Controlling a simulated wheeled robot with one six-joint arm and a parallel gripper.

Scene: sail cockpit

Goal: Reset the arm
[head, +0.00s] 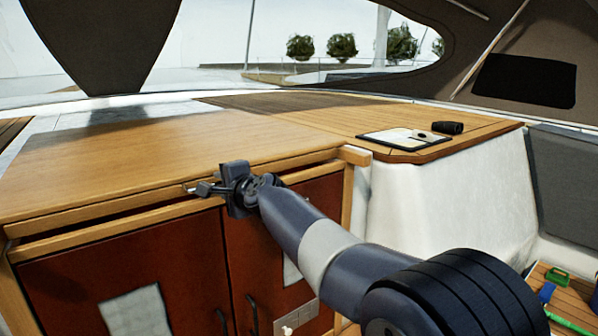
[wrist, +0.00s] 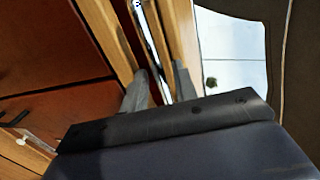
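My gripper (head: 198,188) is at the front edge of the wooden counter (head: 150,150), near the top of the cabinet. My arm reaches in from the lower right. I cannot tell whether the fingers touch the rail.
Red cabinet doors (head: 120,275) with dark handles are below the counter. A clipboard (head: 398,140) and a dark cylinder (head: 447,127) lie on the right-hand wooden top. A green object (head: 558,276) is at the lower right. Most of the counter is bare.

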